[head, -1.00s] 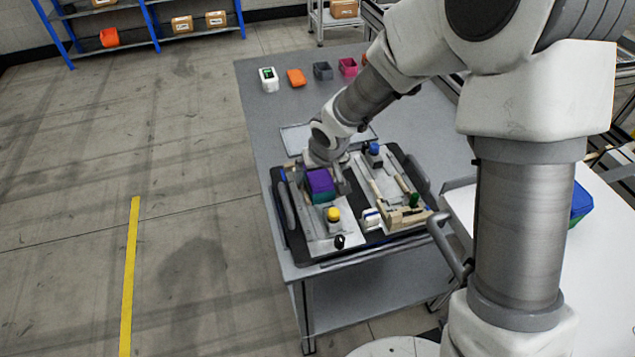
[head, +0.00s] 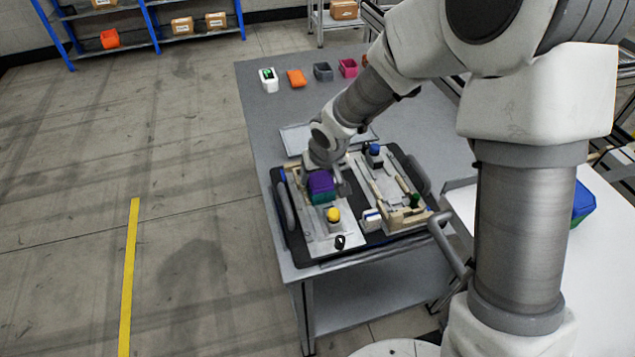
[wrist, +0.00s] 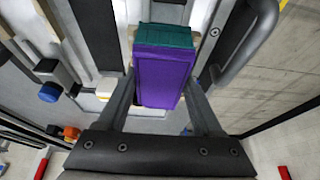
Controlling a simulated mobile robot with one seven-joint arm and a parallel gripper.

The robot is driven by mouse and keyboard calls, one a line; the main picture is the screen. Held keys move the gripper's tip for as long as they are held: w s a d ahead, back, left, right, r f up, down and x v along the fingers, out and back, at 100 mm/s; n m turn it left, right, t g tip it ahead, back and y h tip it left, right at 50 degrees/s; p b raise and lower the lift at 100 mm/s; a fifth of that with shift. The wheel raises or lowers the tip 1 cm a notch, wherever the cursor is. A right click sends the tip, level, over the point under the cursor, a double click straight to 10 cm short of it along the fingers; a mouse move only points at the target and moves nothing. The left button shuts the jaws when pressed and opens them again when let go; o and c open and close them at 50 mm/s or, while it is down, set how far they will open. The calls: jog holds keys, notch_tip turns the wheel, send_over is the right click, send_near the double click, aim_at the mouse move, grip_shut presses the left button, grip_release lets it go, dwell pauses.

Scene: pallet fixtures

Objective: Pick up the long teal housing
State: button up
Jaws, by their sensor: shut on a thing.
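The teal housing (head: 323,197) is in the left part of the dark pallet in the head view, with a purple part (head: 321,182) on top of it. In the wrist view the teal (wrist: 165,36) shows at the far end and the purple (wrist: 163,78) fills the space between the fingers. My gripper (wrist: 160,85) is shut on this teal-and-purple piece, one finger along each side. Its underside is hidden, so I cannot tell whether it touches the plate. In the head view my wrist covers its far end.
The pallet (head: 296,240) also carries a yellow-topped part (head: 333,215), a blue-topped part (head: 375,151) and a white-and-blue block (head: 371,219). An empty-looking grey tray (head: 294,138) lies behind. Several small bins, one orange (head: 297,78), stand at the table's back edge.

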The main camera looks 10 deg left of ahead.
jog(key=c, duration=0.5)
jog(key=shift+r, duration=0.1)
jog(key=shift+r+p, duration=0.3)
jog(key=shift+p, duration=0.25)
jog(key=r, duration=0.4)
jog(key=shift+d+r+p, duration=0.15)
jog(key=shift+d+p, duration=0.15)
jog(key=shift+p, duration=0.1)
jog(key=shift+s+d+r+p, duration=0.75)
jog(key=shift+d+r, duration=0.3)
jog(key=shift+d, duration=0.65)
jog(key=shift+s+d+r+p, duration=0.7)
jog(key=shift+d+r, duration=0.4)
jog(key=shift+d, duration=0.65)
jog(key=shift+s+d+r+p, duration=0.75)
jog(key=shift+d+r, duration=0.3)
jog(key=shift+d, duration=0.65)
